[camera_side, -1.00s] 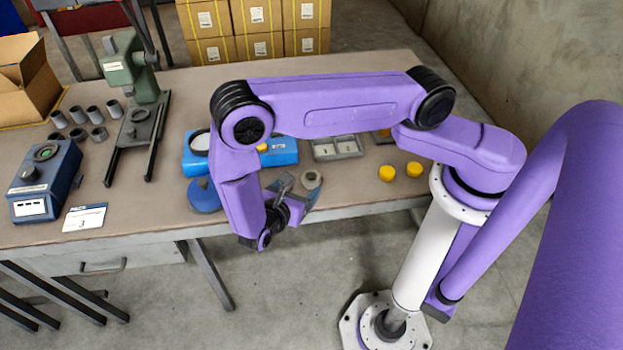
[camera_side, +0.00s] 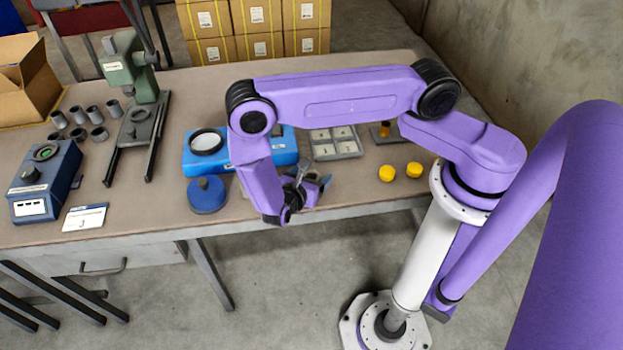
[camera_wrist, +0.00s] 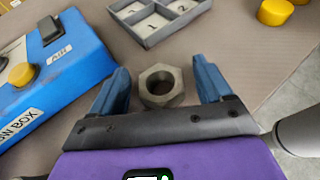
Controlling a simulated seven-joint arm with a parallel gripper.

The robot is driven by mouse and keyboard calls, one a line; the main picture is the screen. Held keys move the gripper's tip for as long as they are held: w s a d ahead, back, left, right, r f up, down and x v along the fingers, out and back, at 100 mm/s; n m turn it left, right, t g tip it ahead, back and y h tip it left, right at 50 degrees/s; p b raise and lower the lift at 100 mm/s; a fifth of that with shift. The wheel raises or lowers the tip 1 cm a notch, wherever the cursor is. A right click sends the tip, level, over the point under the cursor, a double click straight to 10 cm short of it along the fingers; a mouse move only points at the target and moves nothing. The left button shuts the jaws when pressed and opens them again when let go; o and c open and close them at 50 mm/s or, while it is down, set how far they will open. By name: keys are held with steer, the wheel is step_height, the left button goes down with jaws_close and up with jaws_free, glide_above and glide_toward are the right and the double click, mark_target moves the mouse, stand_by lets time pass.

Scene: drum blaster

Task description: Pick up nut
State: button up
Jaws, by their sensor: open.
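The nut (camera_wrist: 161,85) is a grey hexagonal ring lying flat on the table. In the wrist view it shows between the two blue fingers of my gripper (camera_wrist: 164,88), a little nearer the left finger, with a gap on both sides. My gripper is open and empty. In the side view my gripper (camera_side: 312,188) is over the table's front edge area, and the nut is hidden there behind the arm and fingers.
A blue box (camera_side: 285,148) lies left of the nut, and a grey divided tray (camera_side: 334,143) stands behind it. Two yellow caps (camera_side: 400,171) are to the right. A round blue piece (camera_side: 207,194) is at left near the front edge.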

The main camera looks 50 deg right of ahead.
steer(key=shift+c, duration=0.4)
steer(key=c, duration=1.1)
steer(key=shift+r, duration=0.2)
